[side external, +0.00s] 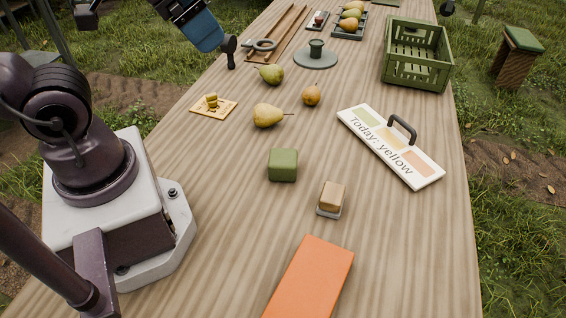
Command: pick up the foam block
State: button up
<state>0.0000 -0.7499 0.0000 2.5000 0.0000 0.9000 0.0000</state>
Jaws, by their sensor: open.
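A green block (283,165) with rounded edges sits on the wooden table, near the middle of the side external view; it looks like the foam block. My gripper (230,52) is at the upper left, raised over the far left part of the table. It is open, with nothing seen between its dark fingers. It is well away from the green block, which stands clear and uncovered.
Near the green block are yellow pears (267,115), a tan block on a grey base (332,197), an orange slab (312,280) and a sign board (390,145) with a dark handle. A green crate (418,75) stands far right.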

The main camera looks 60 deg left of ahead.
jog(key=m+y, duration=1.2)
jog(key=m, duration=1.1)
send_near(283, 161)
jog(key=s, duration=0.3)
jog(key=s+f, duration=0.1)
jog(key=shift+s+a, duration=0.2)
jog(key=shift+a, duration=0.1)
jog(key=shift+w+d+r+m+t, duration=0.1)
jog(key=shift+w+d+m+t, duration=0.35)
jog(key=shift+w, duration=0.2)
jog(key=shift+w+t+h, duration=0.25)
jog(key=shift+w+h, duration=0.05)
jog(key=shift+w, duration=0.05)
jog(key=shift+m, duration=0.25)
jog(key=x, duration=0.7)
jog(key=shift+w+a+r, duration=0.1)
jog(key=shift+w, duration=0.05)
jog(key=x, duration=0.5)
jog(key=shift+w+a, duration=0.1)
jog(key=shift+w, duration=0.35)
jog(key=c, duration=1)
